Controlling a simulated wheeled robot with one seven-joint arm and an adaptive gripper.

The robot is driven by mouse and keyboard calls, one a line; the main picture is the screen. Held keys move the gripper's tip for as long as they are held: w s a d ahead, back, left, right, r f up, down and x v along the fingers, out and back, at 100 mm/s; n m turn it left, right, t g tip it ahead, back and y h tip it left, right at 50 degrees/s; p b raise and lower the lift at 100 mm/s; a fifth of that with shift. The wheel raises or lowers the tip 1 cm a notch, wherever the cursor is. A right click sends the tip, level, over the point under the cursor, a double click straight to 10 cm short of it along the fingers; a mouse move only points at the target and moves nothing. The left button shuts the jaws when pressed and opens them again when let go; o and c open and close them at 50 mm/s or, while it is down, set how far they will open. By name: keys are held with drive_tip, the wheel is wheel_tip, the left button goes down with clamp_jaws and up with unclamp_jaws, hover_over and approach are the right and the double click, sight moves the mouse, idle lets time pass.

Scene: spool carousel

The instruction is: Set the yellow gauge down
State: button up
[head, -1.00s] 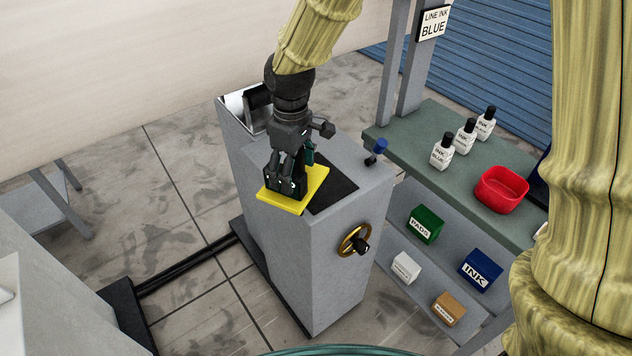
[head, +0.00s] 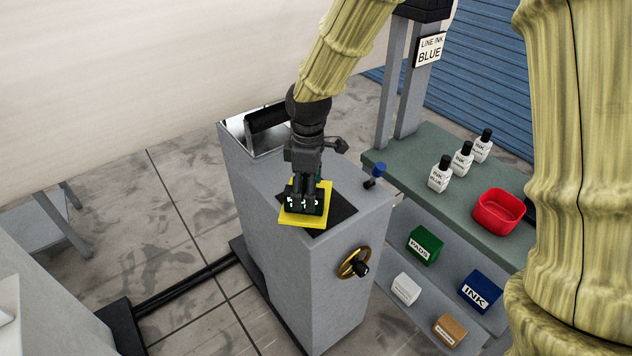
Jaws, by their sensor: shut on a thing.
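The yellow gauge (head: 292,217) is a flat yellow plate at the top of the grey machine cabinet. My gripper (head: 304,205) points down and is shut on the gauge; its dark fingers hide the middle of it. The gauge overlaps the left part of a black pad (head: 338,213) on the cabinet top (head: 350,178). From this angle I cannot tell whether the gauge touches the pad or hangs just above it.
A blue-topped knob (head: 377,170) stands at the cabinet's right edge, and a brass handwheel (head: 352,262) is on its front. To the right, a green bench (head: 415,160) holds white ink bottles (head: 462,158) and a red bowl (head: 499,211). Labelled boxes sit on the shelf below.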

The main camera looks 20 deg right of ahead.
drive_tip(key=w+d, duration=0.1)
drive_tip(key=w+d+p, duration=0.1)
drive_tip(key=w, duration=0.1)
drive_tip(key=w+d, duration=0.1)
drive_tip(key=shift+w+d+f, duration=0.3)
drive_tip(key=shift+w, duration=0.05)
drive_tip(key=shift+f+p, duration=1)
drive_tip(key=shift+f, duration=0.75)
drive_tip(key=shift+f, duration=0.1)
drive_tip(key=o, duration=1.6)
drive_tip(key=shift+c, duration=0.2)
wheel_tip(320, 180, up, 12)
drive_tip(key=b, duration=0.3)
drive_tip(key=shift+d, duration=0.2)
